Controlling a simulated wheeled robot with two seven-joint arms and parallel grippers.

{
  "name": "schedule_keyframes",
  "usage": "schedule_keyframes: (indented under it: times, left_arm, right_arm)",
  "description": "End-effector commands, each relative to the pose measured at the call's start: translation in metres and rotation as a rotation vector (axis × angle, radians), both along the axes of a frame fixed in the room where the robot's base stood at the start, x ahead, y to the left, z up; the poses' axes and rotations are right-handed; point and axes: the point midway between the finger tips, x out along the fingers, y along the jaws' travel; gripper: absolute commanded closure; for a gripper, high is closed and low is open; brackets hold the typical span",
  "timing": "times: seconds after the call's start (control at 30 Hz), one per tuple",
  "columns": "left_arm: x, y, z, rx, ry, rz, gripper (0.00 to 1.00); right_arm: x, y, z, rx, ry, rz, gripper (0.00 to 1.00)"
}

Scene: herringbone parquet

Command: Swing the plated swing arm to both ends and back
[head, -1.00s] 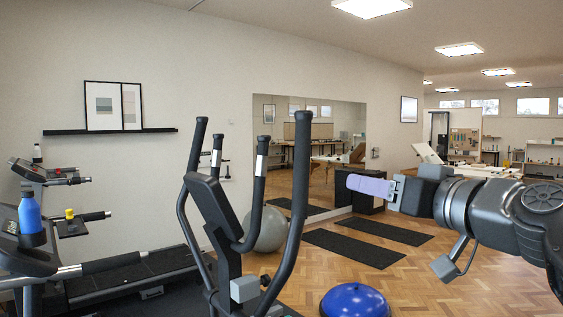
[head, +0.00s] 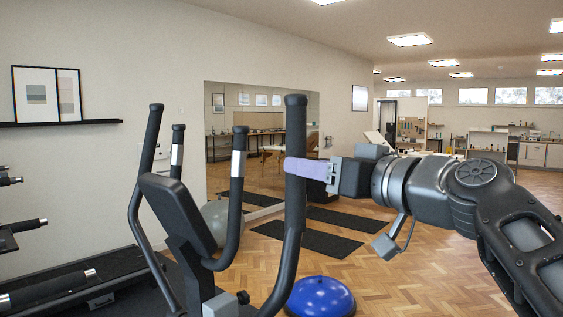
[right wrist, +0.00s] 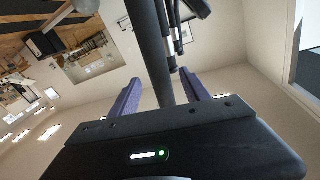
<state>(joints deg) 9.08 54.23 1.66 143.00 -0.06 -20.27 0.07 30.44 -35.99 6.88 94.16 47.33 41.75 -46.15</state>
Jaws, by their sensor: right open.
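The elliptical trainer stands in front of me, with its dark console (head: 178,213). Its near tall swing arm (head: 295,130) rises upright at centre; no light plate shows on it. The far tall swing arm (head: 147,165) stands left. Two shorter handles carry light plates, one near (head: 238,165) and one far (head: 177,155). My right gripper (head: 294,167), with lilac fingers, is at the upper part of the near swing arm. In the right wrist view a dark post (right wrist: 153,50) passes between the open fingers (right wrist: 162,95), with gaps visible beside it. My left gripper is not in view.
A blue balance dome (head: 320,297) sits on the parquet just right of the trainer's foot. A grey exercise ball (head: 214,215) and dark mats (head: 308,240) lie beyond. A treadmill (head: 75,280) stands at left. Parquet at right is clear.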

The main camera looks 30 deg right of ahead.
Motion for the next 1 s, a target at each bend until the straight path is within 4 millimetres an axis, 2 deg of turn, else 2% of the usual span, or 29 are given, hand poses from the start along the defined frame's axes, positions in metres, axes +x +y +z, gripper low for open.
schedule_keyframes:
  times: [0.23,0.63,0.8,1.0]
  left_arm:
    - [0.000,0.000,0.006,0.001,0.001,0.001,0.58]
    - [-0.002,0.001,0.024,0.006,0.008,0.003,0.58]
    - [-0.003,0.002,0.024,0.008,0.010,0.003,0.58]
    - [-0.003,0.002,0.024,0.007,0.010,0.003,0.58]
  right_arm:
    - [0.014,0.001,0.001,0.000,0.003,0.000,0.45]
    - [0.071,0.005,0.001,0.001,0.002,-0.001,0.45]
    - [0.078,0.006,0.000,0.001,0.001,0.000,0.45]
    - [0.078,0.006,0.000,0.001,0.000,0.000,0.45]
